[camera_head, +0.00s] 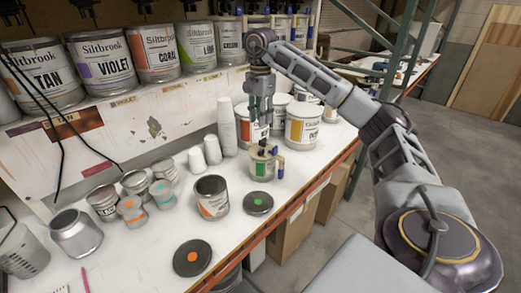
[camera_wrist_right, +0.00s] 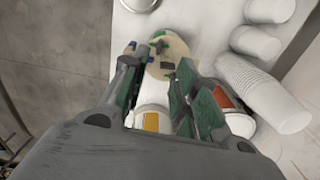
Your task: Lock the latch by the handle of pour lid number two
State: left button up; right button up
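A can with a green-marked label (camera_head: 262,169) stands on the bench below my right gripper and wears a pale pour lid with dark and blue fittings. In the right wrist view the pale round lid (camera_wrist_right: 181,48) shows from above, with a dark handle piece and blue and green fittings near its left edge. The lid's number is not readable and I cannot tell the latch's state. My right gripper (camera_head: 260,118) points down above the lid. In the right wrist view its fingers (camera_wrist_right: 154,76) are apart with nothing between them. My left gripper is not in view.
An open can (camera_head: 211,197) stands left of the lidded can. A dark lid with a green dot (camera_head: 258,203) and one with an orange dot (camera_head: 193,258) lie in front. White cups (camera_head: 227,127) and larger paint cans (camera_head: 302,124) stand close behind. The bench's front edge is at right.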

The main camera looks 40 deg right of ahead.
aim_at(261, 152)
jog(key=shift+f+b, duration=1)
jog(key=shift+f, duration=1.15)
jog(key=shift+f+b, duration=0.3)
jog(key=shift+f, duration=1.8)
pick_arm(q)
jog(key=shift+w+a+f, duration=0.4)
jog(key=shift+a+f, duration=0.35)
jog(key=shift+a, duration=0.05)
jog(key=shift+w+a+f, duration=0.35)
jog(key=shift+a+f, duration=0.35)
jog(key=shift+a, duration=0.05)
pick_arm(e)
jog(key=shift+f, duration=2.45)
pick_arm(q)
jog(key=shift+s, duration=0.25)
pick_arm(e)
grip_shut()
